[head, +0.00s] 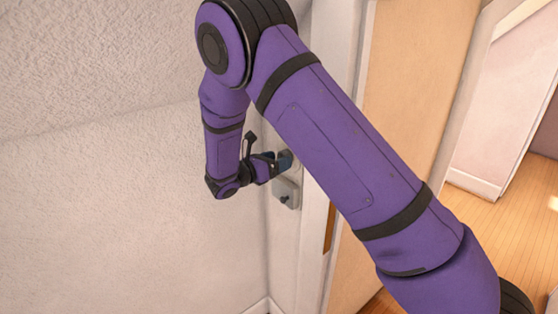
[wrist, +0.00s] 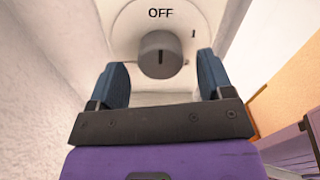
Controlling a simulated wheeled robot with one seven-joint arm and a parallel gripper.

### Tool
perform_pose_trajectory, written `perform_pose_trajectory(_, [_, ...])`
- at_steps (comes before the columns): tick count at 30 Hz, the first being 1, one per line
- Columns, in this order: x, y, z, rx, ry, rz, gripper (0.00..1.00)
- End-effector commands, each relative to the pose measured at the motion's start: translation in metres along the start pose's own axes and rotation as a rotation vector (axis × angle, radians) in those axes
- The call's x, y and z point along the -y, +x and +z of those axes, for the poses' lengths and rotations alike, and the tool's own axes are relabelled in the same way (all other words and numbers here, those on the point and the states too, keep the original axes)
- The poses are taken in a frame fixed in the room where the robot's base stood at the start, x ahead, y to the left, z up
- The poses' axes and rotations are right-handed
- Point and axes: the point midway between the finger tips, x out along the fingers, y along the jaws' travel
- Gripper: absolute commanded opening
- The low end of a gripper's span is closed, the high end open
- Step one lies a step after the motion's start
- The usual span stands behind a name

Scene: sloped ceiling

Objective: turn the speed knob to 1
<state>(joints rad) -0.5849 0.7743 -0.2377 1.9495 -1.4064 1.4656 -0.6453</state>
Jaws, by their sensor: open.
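The speed knob (wrist: 160,54) is a round grey dial on a pale wall plate (wrist: 124,22), ahead of my gripper in the wrist view. "OFF" is printed above it and a "1" (wrist: 193,33) to its upper right. A dark line on the knob's face stands upright, in line with OFF. My gripper (wrist: 162,64) is open, its blue fingers on either side of the knob, with a gap visible on each side. In the head view my gripper (head: 284,160) is at the wall and largely covers whatever is behind it.
A door frame (head: 318,228) and a tan door (head: 403,100) stand close to the right. Bare wall (head: 100,200) lies to the left.

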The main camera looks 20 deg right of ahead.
Motion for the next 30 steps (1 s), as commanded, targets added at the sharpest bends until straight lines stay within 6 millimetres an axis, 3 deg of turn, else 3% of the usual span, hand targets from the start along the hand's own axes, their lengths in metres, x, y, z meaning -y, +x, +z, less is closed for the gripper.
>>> perform_pose_trajectory(13, [0.0002,0.0101,-0.0001,0.0,0.0,0.0,0.74])
perform_pose_trajectory(18, [0.0002,0.0099,-0.0001,0.0,0.0,0.0,0.35])
perform_pose_trajectory(20, [0.0002,0.0099,-0.0001,0.0,0.0,0.0,0.24])
perform_pose_trajectory(30, [0.0,0.0095,-0.0002,0.0,0.041,0.001,0.24])
